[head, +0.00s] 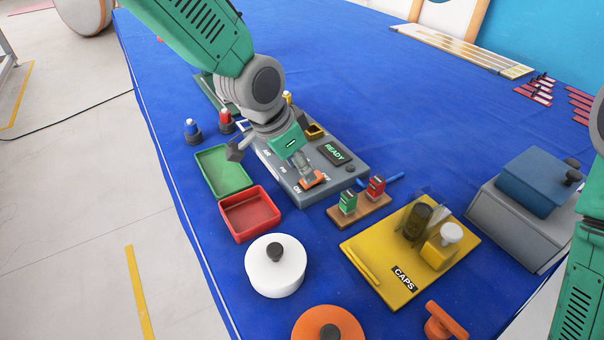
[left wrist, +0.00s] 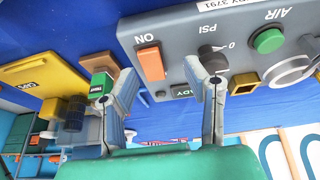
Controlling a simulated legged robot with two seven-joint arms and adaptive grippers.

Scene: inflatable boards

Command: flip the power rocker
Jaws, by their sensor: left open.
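The power rocker (head: 313,180) is an orange switch beside the word ON at the near end of a grey control panel (head: 318,196). It also shows in the left wrist view (left wrist: 151,61), near the top centre. My left gripper (head: 302,165) is over this end of the panel, close to the rocker and partly covering it in the head view. In the left wrist view its two fingers (left wrist: 163,84) are spread, with nothing between them. I cannot tell whether a fingertip touches the rocker. My right gripper is out of view.
A READY display (head: 335,152) is on the panel. Green (head: 222,170) and red trays (head: 250,213) lie to its left. Green and red stamps stand on a wooden block (head: 360,210). A yellow CAPS board (head: 385,283) and a white lidded pot (head: 275,270) are nearer.

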